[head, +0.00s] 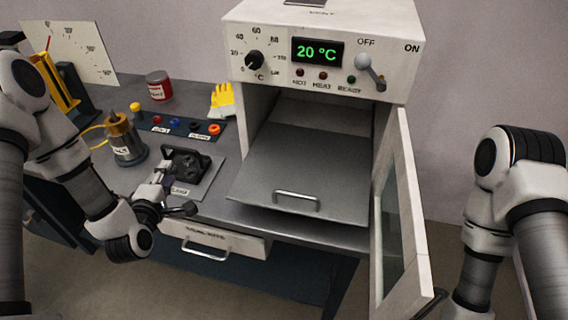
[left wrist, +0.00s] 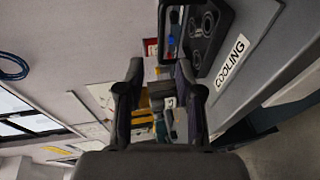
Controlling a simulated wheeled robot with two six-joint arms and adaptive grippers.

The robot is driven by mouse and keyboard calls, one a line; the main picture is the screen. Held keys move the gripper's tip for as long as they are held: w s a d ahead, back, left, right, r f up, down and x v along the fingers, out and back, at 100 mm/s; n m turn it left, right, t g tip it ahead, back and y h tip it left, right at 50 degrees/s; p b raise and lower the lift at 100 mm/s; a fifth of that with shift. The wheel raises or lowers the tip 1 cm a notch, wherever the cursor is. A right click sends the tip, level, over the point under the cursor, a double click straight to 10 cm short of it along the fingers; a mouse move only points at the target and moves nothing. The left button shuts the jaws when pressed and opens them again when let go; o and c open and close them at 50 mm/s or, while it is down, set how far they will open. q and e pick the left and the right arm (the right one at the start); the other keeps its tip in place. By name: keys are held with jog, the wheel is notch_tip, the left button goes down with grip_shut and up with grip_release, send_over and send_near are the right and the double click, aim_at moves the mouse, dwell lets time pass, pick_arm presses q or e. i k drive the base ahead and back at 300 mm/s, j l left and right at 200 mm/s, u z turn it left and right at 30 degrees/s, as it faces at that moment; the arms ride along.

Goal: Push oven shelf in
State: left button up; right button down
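The oven (head: 320,55) stands at the back with its door (head: 400,220) swung open to the right. Its grey shelf (head: 300,165) is pulled out well past the front opening, with a bar handle (head: 297,198) on its front part. My left gripper (head: 178,195) is left of the shelf, near the cooling block, apart from the shelf. Its fingers (left wrist: 158,85) are spread with a gap and nothing held between them. My right arm is at the right, beyond the door; a dark piece by the door's lower edge may be its gripper, mostly hidden.
The cooling block (head: 186,165) with tube slots sits on the bench left of the shelf. A drawer (head: 215,243) is below.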

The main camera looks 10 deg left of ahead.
aim_at(310, 172)
jog(key=k+l+u, duration=0.15)
jog(key=l, duration=0.3)
jog(key=l+u, duration=0.2)
jog(key=l, duration=0.25)
jog(key=k+l+u, duration=0.15)
jog(key=l, duration=0.25)
jog(key=k, duration=0.05)
